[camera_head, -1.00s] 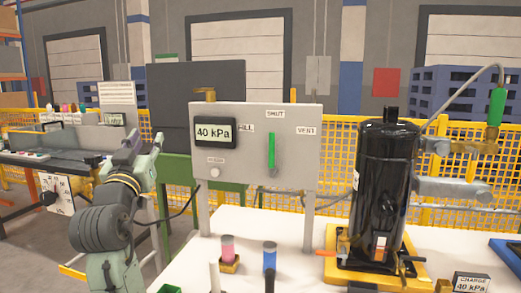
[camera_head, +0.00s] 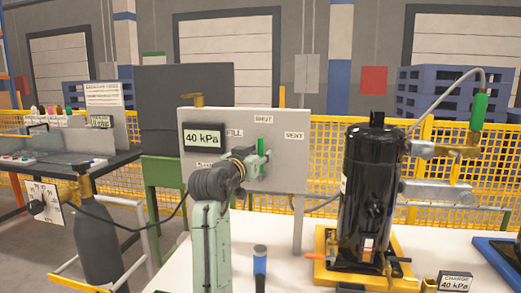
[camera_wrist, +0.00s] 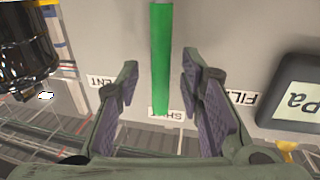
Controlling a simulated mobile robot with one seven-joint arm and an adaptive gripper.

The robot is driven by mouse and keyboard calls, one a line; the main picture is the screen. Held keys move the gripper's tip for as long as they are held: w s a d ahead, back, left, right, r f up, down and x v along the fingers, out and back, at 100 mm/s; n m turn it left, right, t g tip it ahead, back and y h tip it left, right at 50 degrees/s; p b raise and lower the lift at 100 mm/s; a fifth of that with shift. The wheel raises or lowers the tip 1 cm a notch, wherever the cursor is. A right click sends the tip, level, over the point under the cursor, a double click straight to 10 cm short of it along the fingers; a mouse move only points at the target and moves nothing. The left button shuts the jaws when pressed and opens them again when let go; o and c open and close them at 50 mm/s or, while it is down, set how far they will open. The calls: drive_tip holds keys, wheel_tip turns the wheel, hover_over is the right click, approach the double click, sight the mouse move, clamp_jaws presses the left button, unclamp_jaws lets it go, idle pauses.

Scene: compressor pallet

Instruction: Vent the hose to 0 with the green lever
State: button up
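The green lever (camera_head: 260,145) is on the grey valve panel (camera_head: 285,180) and points up toward the SHUT label (camera_head: 263,119). The VENT label (camera_head: 294,135) is to its right, and FILL is to its left. The panel display (camera_head: 203,138) reads 40 kPa. My gripper (camera_head: 262,160) is in front of the panel at the lever, hiding its lower part. In the wrist view, which is upside down, the lever (camera_wrist: 161,45) stands between the two open fingers of my gripper (camera_wrist: 160,72). A gap shows on each side; contact is not visible.
The black compressor (camera_head: 370,195) stands on a yellow pallet right of the panel, with a hose rising to a green-handled fitting (camera_head: 478,110). A charge sign (camera_head: 455,281) reads 40 kPa.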

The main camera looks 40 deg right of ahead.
drive_tip(key=shift+x, duration=0.85)
drive_tip(key=shift+c, duration=0.2)
clamp_jaws()
